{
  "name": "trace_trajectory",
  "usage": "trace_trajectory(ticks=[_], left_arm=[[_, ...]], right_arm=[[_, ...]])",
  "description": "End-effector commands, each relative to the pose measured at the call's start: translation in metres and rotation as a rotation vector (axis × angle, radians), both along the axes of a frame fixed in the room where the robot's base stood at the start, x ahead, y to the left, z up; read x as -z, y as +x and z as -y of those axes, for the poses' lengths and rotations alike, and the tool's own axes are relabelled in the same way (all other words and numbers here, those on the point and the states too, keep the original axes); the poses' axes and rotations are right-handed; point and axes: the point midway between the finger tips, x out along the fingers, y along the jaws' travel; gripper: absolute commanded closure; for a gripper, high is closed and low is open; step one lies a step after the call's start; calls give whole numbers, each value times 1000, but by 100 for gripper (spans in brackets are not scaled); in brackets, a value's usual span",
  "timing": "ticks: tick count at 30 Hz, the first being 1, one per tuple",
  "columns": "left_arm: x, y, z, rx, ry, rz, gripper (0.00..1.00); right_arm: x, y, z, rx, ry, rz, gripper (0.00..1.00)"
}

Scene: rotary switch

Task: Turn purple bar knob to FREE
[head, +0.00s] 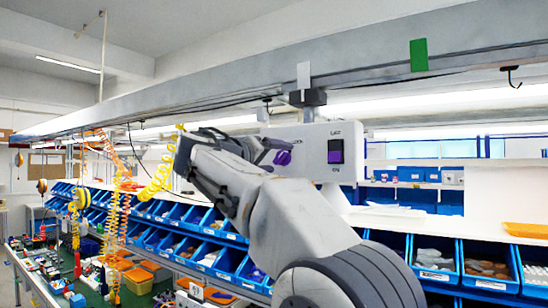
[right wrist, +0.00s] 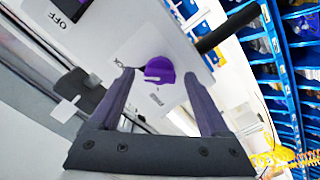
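The purple bar knob (head: 283,157) sits on the face of a white switch box (head: 313,153), partly behind my right gripper in the head view. In the right wrist view the knob (right wrist: 160,69) shows as a round purple body with a pale mark, on a white label plate with small, mostly unreadable lettering. My right gripper (head: 271,150) is in front of the box. In the right wrist view its two fingers (right wrist: 159,76) are apart, one on each side of the knob, with visible gaps; contact is not visible. My left gripper is not in view.
A dark rocker switch (head: 335,151) is on the same box, right of the knob. The box hangs below a long grey beam (head: 390,60) with a green tag (head: 418,54). Blue bins (head: 435,259) line the shelves behind. Yellow coiled hoses (head: 160,180) hang at left.

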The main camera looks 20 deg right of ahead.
Motion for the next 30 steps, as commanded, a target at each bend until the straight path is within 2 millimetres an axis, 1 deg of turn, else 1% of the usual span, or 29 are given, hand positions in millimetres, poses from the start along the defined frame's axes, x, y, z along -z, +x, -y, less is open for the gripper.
trace_trajectory(ticks=[1, 2, 3, 5, 6, 17, 23, 30], left_arm=[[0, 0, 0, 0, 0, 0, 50], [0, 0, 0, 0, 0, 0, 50], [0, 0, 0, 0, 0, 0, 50], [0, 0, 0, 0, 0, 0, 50], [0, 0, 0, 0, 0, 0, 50], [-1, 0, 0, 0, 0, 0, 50], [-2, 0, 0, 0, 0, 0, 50], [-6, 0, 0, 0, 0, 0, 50]], right_arm=[[0, 0, 0, 0, 0, 0, 35], [0, 0, 0, 0, 0, 0, 47], [0, 0, 0, 0, 0, 0, 62], [0, 0, 0, 0, 0, 0, 85], [0, 0, 0, 0, 0, 0, 100], [-1, 0, -1, 0, -31, -40, 100], [-1, 0, -1, 0, -103, -132, 100], [-2, 0, -1, 0, -236, -303, 100]])
